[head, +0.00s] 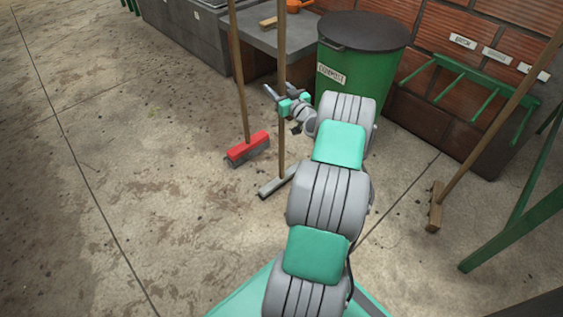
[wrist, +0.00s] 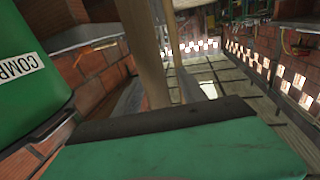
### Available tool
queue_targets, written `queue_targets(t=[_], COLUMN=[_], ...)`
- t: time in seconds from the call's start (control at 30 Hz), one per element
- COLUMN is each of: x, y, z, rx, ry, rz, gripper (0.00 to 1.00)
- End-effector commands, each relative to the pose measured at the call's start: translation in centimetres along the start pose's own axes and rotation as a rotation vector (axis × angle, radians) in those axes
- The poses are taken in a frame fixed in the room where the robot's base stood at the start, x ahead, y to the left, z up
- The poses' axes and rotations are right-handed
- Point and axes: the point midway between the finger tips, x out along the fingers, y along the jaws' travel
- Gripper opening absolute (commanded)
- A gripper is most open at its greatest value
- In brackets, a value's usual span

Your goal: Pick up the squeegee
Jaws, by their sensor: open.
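The squeegee stands upright, with a long wooden handle (head: 282,150) and a grey head (head: 276,183) on the floor. Its handle passes right by my gripper (head: 272,92) in the head view. My gripper is open, at upper handle height; whether the handle lies between the fingers or beside them cannot be told. In the wrist view a wooden pole (wrist: 147,60) rises close in front, behind a green and dark edge that fills the bottom. The fingertips are hidden there.
A red-headed broom (head: 248,149) stands just left of the squeegee. A green compost bin (head: 345,75) with a dark lid is close behind my gripper; it also shows in the wrist view (wrist: 18,85). A grey counter (head: 262,38) is behind. Another broom (head: 436,206) leans at right. The left floor is clear.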

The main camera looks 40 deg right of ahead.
Motion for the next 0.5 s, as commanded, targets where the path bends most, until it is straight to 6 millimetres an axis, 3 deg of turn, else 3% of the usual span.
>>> queue_targets(t=[0.17,0.5], x=[-0.06,-0.11], y=[0.12,0.19], z=[-0.08,-0.08], rx=[0.0,-0.001], ry=[0.0,-0.001], rz=[0.002,0.003], gripper=[0.48,0.2])
